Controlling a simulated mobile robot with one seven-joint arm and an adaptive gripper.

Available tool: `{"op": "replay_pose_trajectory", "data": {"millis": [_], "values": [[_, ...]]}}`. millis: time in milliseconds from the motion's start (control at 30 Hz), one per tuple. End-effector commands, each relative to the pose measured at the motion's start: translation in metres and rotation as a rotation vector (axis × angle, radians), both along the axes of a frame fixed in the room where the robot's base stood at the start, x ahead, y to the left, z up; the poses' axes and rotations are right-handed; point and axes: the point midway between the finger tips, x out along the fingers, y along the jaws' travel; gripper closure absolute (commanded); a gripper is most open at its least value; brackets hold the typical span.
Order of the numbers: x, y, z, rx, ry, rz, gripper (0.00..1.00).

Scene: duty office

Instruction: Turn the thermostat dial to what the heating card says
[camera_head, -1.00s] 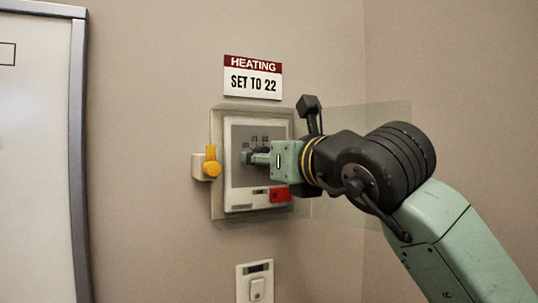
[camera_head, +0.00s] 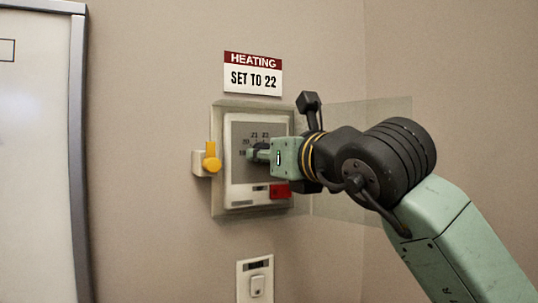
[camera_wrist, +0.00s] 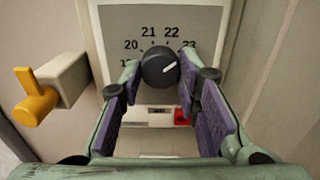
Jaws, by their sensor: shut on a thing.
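The heating card (camera_head: 253,74) on the wall reads "SET TO 22". Below it is the pale thermostat (camera_head: 238,180) with its grey face. In the wrist view the round black dial (camera_wrist: 160,67) has a white pointer mark aimed up and right, roughly toward 23, to the right of 22. Numbers 20, 21, 22 and 23 show around it. My gripper (camera_wrist: 160,78) is shut on the dial, one purple-padded finger on each side. In the head view my gripper (camera_head: 256,154) hides most of the dial.
A clear cover (camera_head: 362,122) stands swung open to the right of the thermostat, behind my arm. A yellow latch (camera_head: 211,158) is at its left. A red block (camera_head: 280,190) sits at the lower right of its face. A switch (camera_head: 256,284) is below.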

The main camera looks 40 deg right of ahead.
Motion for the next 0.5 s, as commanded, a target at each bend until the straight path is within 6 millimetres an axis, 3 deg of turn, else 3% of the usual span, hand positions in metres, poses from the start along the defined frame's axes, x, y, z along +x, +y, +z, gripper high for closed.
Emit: {"op": "replay_pose_trajectory", "data": {"millis": [500], "values": [[-0.0002,-0.0004,-0.0018,-0.27,0.064,0.0,0.98]]}}
